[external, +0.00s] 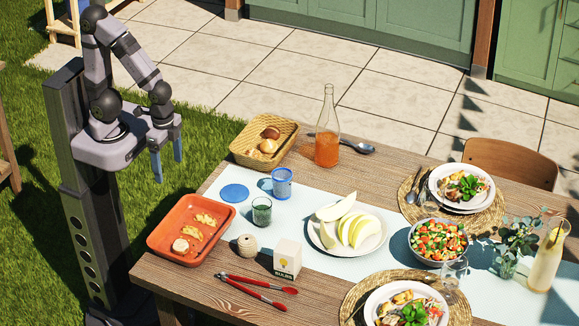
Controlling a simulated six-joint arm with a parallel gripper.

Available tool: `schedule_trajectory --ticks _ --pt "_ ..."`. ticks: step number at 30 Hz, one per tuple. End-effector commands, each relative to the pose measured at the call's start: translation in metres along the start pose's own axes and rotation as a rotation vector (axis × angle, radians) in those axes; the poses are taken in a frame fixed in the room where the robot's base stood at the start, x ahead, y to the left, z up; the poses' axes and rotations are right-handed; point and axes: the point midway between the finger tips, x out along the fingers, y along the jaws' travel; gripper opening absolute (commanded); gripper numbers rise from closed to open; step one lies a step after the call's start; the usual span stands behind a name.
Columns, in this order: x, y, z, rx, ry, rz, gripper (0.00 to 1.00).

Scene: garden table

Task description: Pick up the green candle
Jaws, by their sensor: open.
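A small dark green glass cup (262,211), which looks like the green candle, stands upright on the pale runner near the table's left end. I cannot make out a wick or wax in it. My gripper (167,164) is open and empty, with its two blue fingers pointing down. It is in the air to the left of the table, well apart from the green cup.
A blue cup (281,189) and a blue disc (234,193) are close to the green cup. Around them are an orange tray (160,240), a twine ball (247,246), a small box (288,259), a wicker basket (243,158), a bottle (327,145) and a melon plate (373,247).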

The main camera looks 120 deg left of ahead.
Motion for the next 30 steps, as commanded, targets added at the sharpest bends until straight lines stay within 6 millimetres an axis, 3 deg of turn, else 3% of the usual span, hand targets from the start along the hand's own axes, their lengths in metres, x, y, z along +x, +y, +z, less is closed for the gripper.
schedule_trajectory --ticks 11,12,23,30 --pt "0.0 0.0 0.0 0.0 0.0 0.0 0.79" --pt "0.0 0.0 0.0 0.0 0.0 0.0 0.7" --pt "0.002 0.001 0.001 -0.015 -0.009 0.007 0.69" --pt "0.022 0.018 0.009 -0.258 -0.144 0.139 0.69"
